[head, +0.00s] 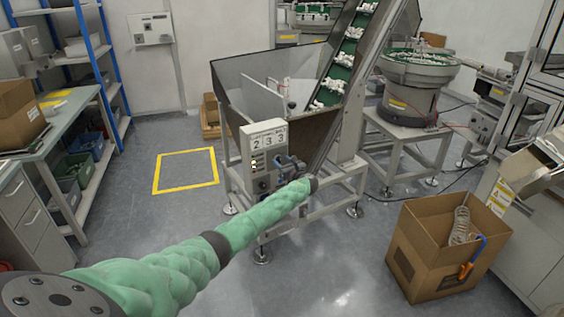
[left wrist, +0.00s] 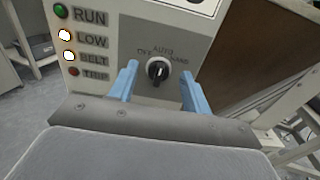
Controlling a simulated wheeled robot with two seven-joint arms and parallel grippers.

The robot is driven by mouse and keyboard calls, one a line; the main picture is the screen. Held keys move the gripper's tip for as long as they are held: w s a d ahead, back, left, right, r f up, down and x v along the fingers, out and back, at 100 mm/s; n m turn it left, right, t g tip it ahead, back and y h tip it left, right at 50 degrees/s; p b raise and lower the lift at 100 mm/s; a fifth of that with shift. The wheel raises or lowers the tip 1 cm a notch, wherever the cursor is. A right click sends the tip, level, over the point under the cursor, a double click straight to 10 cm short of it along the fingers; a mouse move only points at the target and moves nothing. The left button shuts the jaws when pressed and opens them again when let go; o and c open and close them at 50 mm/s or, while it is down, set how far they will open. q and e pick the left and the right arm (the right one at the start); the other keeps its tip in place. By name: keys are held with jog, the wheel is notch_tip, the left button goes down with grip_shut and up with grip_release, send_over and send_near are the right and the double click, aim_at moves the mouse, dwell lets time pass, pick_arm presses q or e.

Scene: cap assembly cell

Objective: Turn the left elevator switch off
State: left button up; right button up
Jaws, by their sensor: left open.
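The grey control box (head: 252,158) with a number display stands in front of the hopper in the head view. Its black rotary switch (left wrist: 158,70) shows in the left wrist view, with OFF, AUTO and HAND marked around it. The knob's pointer looks roughly upright, toward AUTO. My left gripper (head: 287,164) is at the box front, with its blue fingers open on either side of the knob. A gap shows between the knob and each finger; contact in depth cannot be told. In the head view my gripper hides the switch. My right gripper is not in view.
Beside the switch, the LOW lamp (left wrist: 65,36) and BELT lamp (left wrist: 69,56) are bright. The hopper (head: 228,85) and inclined conveyor (head: 345,60) stand behind the box. An open cardboard box (head: 440,270) is on the floor at right. The yellow-marked floor square (head: 186,171) is empty.

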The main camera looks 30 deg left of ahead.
pick_arm(q)
jog(key=shift+w+a, duration=0.15)
jog(key=shift+a, duration=0.15)
jog(key=c, duration=1)
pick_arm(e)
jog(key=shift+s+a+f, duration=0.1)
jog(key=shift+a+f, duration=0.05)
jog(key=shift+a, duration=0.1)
pick_arm(q)
jog(key=shift+f+n+b, duration=0.1)
jog(key=shift+n+b, duration=0.5)
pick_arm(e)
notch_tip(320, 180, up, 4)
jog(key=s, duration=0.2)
pick_arm(q)
jog(key=n+b, duration=0.7)
jog(key=shift+s+f, duration=0.1)
jog(key=shift+s, duration=0.1)
jog(key=shift+a, duration=0.1)
jog(key=shift+n, duration=0.4)
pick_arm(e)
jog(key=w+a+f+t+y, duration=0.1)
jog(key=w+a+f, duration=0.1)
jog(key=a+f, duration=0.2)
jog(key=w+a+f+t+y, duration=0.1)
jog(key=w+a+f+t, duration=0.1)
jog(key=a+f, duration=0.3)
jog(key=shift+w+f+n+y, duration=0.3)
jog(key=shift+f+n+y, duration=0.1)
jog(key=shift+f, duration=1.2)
